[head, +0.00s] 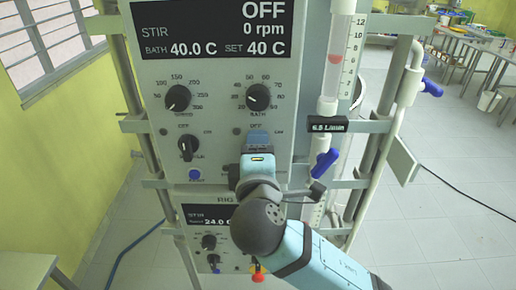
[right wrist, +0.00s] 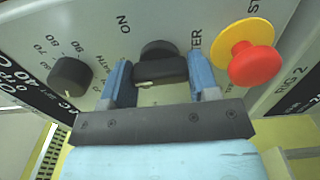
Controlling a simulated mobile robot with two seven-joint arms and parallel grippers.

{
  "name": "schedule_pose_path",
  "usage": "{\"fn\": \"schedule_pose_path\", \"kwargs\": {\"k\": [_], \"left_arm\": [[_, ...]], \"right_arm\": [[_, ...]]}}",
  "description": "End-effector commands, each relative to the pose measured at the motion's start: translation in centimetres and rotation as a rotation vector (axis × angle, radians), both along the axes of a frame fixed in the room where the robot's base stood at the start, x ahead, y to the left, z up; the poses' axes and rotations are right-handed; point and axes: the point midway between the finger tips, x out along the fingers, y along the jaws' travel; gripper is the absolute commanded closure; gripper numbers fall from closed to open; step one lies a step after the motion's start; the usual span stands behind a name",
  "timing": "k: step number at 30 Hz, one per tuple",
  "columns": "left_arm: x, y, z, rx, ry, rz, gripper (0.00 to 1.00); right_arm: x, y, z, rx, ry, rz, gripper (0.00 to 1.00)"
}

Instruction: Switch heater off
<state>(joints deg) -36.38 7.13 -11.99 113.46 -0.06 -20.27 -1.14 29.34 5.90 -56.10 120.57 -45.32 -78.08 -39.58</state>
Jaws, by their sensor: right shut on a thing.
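The upper control panel (head: 215,85) in the head view has a display (head: 213,28) reading OFF, 0 rpm, BATH 40.0 C and SET 40 C. My right gripper (head: 257,142) is at the panel's lower right, just below an OFF label, and hides the knob there. In the right wrist view, the black heater knob (right wrist: 160,68) sits between the two blue fingers of my right gripper (right wrist: 160,82), which is shut on it. An ON label and part of a HEATER label show beside it. I cannot tell which setting the knob points to. My left gripper is not in view.
Speed knob (head: 177,98), bath knob (head: 257,97) and another knob (head: 188,148) are close by. A red stop button (right wrist: 255,66) on a yellow ring sits beside the fingers. A glass tube (head: 338,60) with blue valves stands right of the panel.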

Motion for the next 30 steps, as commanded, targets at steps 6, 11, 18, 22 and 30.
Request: {"fn": "schedule_pose_path", "kwargs": {"k": [6, 11, 18, 22, 30], "left_arm": [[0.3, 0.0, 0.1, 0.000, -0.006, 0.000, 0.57], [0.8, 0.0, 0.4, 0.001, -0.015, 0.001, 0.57], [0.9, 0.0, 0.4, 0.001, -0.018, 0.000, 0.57], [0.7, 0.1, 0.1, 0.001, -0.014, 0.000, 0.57], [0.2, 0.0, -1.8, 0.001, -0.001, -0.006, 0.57]], "right_arm": [[0.0, 0.0, 0.0, -0.003, 0.000, 0.000, 0.68], [0.0, 0.0, 0.0, -0.002, 0.000, 0.000, 0.19], [0.0, 0.0, 0.0, -0.001, 0.000, 0.000, 0.19], [-0.7, 0.1, -0.2, 0.000, 0.000, 0.002, 0.19], [-5.9, 0.1, -0.4, 0.005, 0.002, 0.004, 0.19]]}}
